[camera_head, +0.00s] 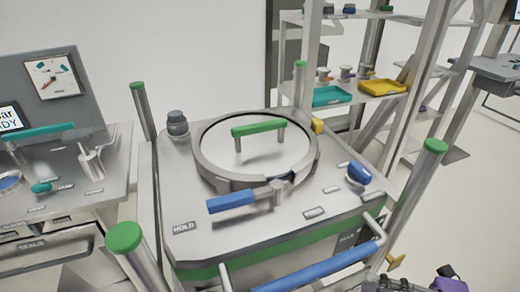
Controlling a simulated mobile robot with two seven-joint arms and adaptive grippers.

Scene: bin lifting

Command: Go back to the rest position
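No left gripper shows in the head view. No right gripper can be made out either; small dark and purple shapes show at the bottom right edge, cut off, and I cannot tell what they are. In the middle stands a grey metal bin station (185,215) with a round lid (215,150) lying in its ring. The lid has a green bar handle (258,128) on top. A blue lever (231,201) sticks out at the front of the ring.
Green-capped posts (124,238) stand around the station, and a blue bar (320,270) crosses its front. A grey console bench (110,160) is at the left. A shelf rack at the right holds a teal tray (331,96) and a yellow tray (383,86). Floor shows at the right.

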